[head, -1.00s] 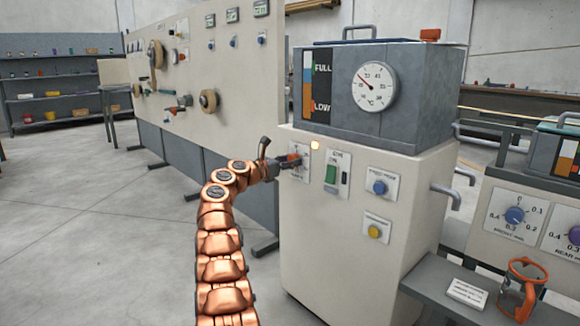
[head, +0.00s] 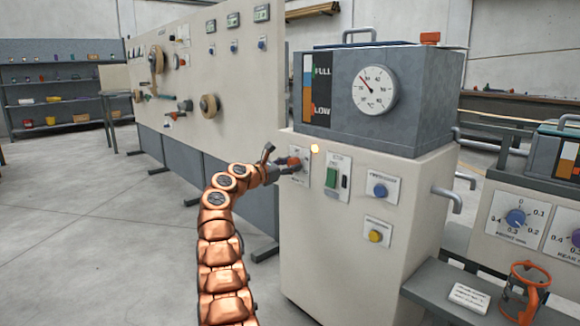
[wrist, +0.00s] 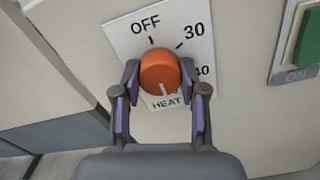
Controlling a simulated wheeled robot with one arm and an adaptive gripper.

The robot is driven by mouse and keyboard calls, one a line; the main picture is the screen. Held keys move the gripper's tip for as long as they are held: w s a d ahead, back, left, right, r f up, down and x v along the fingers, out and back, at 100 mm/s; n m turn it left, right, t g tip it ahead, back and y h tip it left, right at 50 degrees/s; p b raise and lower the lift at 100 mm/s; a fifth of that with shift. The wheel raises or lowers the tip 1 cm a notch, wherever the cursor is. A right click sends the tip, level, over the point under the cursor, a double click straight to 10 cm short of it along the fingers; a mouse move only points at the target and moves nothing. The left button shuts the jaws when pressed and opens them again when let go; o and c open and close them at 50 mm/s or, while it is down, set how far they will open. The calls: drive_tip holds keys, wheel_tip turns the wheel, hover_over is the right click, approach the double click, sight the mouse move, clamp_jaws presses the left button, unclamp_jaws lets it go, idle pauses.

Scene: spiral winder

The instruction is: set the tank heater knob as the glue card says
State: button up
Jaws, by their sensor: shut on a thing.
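The orange heater knob (wrist: 159,70) sits on a white plate (wrist: 118,35) marked OFF, 30, 40 and HEAT. A pale line on the knob points down, toward the HEAT lettering; a finger partly covers the 40. My gripper (wrist: 160,82) is shut on the knob, one finger on each side. In the head view the gripper (head: 284,165) reaches the knob (head: 294,163) at the left of the pale cabinet's front. A small white card (head: 469,296) lies on the low grey shelf; its print is too small to read, and I cannot tell if it is the glue card.
Right of the knob are a green switch (head: 331,177), a blue knob (head: 380,190) and a yellow knob (head: 376,236). A grey tank (head: 430,90) with a round gauge (head: 374,90) stands on top. An orange-rimmed jug (head: 525,285) stands beside the card. Floor at left is clear.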

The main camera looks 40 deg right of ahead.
drive_tip(key=o, duration=1.1)
drive_tip(key=shift+o, duration=0.2)
drive_tip(key=shift+w+a, duration=0.1)
drive_tip(key=shift+a, duration=1)
drive_tip(key=a, duration=0.9)
drive_tip(key=shift+a, duration=0.4)
